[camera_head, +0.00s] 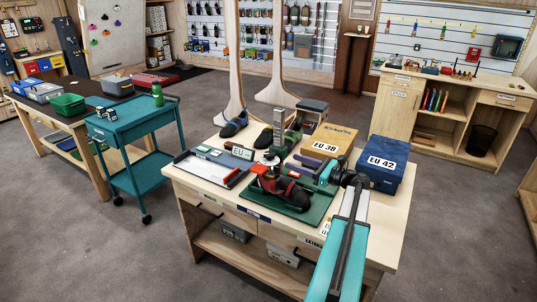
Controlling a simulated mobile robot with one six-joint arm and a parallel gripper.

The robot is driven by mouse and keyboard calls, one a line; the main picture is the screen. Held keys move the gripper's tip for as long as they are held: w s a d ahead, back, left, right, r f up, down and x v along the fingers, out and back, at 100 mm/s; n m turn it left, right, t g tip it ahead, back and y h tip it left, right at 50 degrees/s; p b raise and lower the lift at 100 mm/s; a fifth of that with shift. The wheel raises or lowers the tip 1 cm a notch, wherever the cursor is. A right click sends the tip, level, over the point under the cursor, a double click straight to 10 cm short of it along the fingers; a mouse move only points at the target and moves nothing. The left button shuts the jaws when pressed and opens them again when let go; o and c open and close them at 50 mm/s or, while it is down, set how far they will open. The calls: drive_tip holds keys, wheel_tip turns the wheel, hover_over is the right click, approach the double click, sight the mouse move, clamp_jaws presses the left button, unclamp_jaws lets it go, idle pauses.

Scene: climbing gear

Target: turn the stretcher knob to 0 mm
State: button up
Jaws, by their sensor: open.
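A shoe stretcher (279,132) stands on the workbench, with an upright column on a dark green base plate (310,214). A red and black climbing shoe (284,192) is at its lower part. Small red parts show around the column foot, but I cannot tell which piece is the knob, and no scale reading is legible. My gripper (305,170) is open at the end of my teal arm, just right of the stretcher column. It points left, above the shoe. At this size I cannot tell whether it touches anything.
Boxes marked EU 38 (328,142) and EU 42 (383,164) stand behind and right of my gripper. A tray with an EU sign (212,168) and dark shoes (233,125) lie left and behind. The bench's front left corner (190,187) is clear.

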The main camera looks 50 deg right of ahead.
sight(270, 153)
drive_tip(key=p+x, duration=0.3)
drive_tip(key=x, duration=0.9)
drive_tip(key=shift+w+a+p, duration=0.1)
drive_tip(key=shift+w+p, duration=0.2)
drive_tip(key=shift+p, duration=0.05)
drive_tip(key=c, duration=0.8)
drive_tip(key=shift+o, duration=0.2)
drive_tip(key=shift+n+y, duration=0.6)
drive_tip(key=shift+y, duration=0.3)
drive_tip(key=shift+g+y, duration=0.3)
drive_tip(key=o, duration=0.8)
drive_tip(key=shift+c, duration=0.2)
